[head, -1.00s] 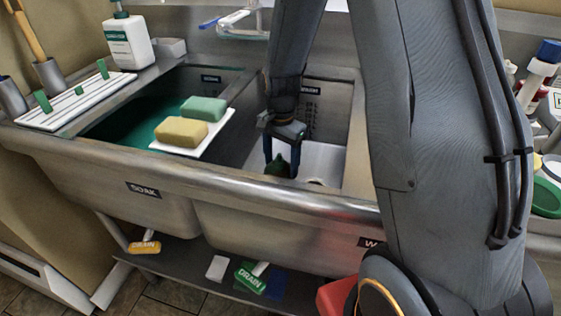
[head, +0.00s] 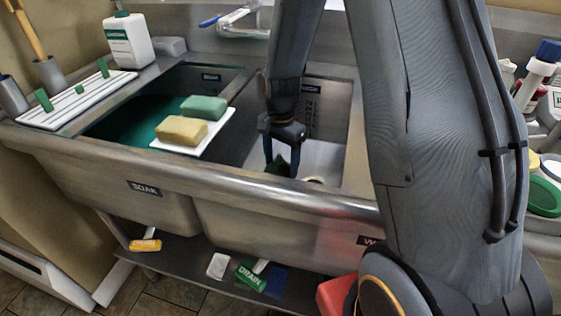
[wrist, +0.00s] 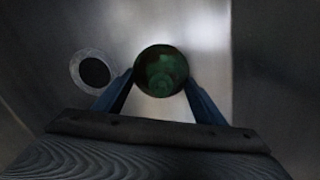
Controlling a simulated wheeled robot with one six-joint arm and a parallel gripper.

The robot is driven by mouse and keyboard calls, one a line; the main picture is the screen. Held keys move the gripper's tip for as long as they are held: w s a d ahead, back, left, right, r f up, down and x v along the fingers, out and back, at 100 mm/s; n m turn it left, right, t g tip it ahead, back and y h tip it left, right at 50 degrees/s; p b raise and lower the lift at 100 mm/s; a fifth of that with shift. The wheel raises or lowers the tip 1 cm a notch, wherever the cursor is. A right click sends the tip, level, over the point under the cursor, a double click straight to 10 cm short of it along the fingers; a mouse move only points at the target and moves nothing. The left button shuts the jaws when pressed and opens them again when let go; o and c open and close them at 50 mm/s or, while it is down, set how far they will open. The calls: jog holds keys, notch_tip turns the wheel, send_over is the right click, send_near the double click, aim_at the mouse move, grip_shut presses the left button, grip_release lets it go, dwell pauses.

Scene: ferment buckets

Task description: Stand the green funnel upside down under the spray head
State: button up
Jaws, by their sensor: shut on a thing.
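The green funnel (head: 279,166) is down inside the right-hand basin, between the fingers of my gripper (head: 282,170). In the wrist view the funnel (wrist: 160,72) shows as a dark green round shape, seen from above, with the two blue fingers (wrist: 160,92) closed on its sides. Its lower part is hidden, so I cannot tell whether it touches the basin floor.
A grey ring with a dark centre (wrist: 93,71) lies left of the funnel in the wrist view. The soak basin (head: 165,200) is on the left, with a white board (head: 190,145) carrying two sponges. The basin's front rim (head: 200,178) and divider stand near my arm.

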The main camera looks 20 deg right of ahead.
jog(key=shift+f, duration=0.1)
jog(key=o, duration=1.5)
jog(key=shift+c, duration=0.2)
jog(key=shift+r, duration=0.2)
jog(key=shift+r+p, duration=0.8)
jog(key=shift+p, duration=0.1)
jog(key=shift+r, duration=0.1)
jog(key=shift+r+p, duration=0.9)
jog(key=shift+r, duration=0.1)
jog(key=shift+r+p, duration=0.9)
jog(key=shift+r, duration=0.05)
